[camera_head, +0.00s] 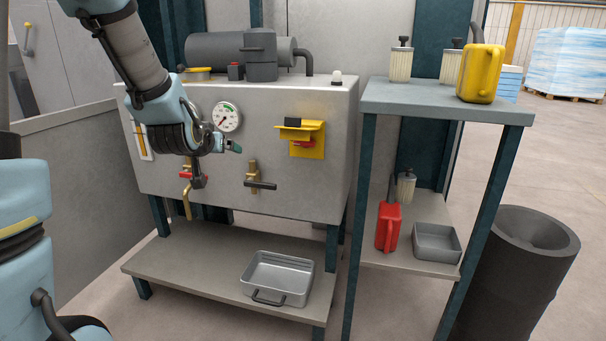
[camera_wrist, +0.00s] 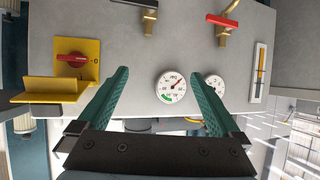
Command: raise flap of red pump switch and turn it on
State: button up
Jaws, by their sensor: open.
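The red pump switch (camera_head: 304,143) sits on a yellow plate on the right of the grey panel front. Its red handle (camera_wrist: 72,60) lies level in the wrist view, with a small mark beside it on the plate. The yellow flap (camera_head: 298,130) stands out from the panel above the handle and leaves it uncovered. In the upside-down wrist view the flap (camera_wrist: 50,91) shows below the handle. My gripper (camera_head: 236,148) is open and empty, left of the switch and in front of the panel. Its green fingers (camera_wrist: 158,75) are apart, with a gauge between them.
A white gauge (camera_head: 227,117), a red-handled valve (camera_head: 187,174) and a dark-handled valve (camera_head: 260,184) are on the panel left of the switch. A shelf (camera_head: 440,101) with a yellow can (camera_head: 480,73) stands to the right. The space before the switch looks clear.

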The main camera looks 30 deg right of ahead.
jog(key=d+f+m+t+h+b, duration=0.2)
jog(key=d+f+t+h+b, duration=0.15)
jog(key=d+f+b, duration=0.45)
jog(key=t+h+b, duration=0.2)
jog(key=h+b, duration=0.4)
jog(key=b, duration=0.7)
send_near(304, 145)
jog(key=shift+m, duration=0.3)
jog(key=b+x, duration=0.2)
jog(key=x, duration=0.7)
jog(key=shift+w+d+r, duration=0.1)
jog(key=shift+w, duration=0.15)
jog(key=shift+c, duration=0.2)
jog(key=shift+y, duration=0.25)
jog(key=c, duration=1.1)
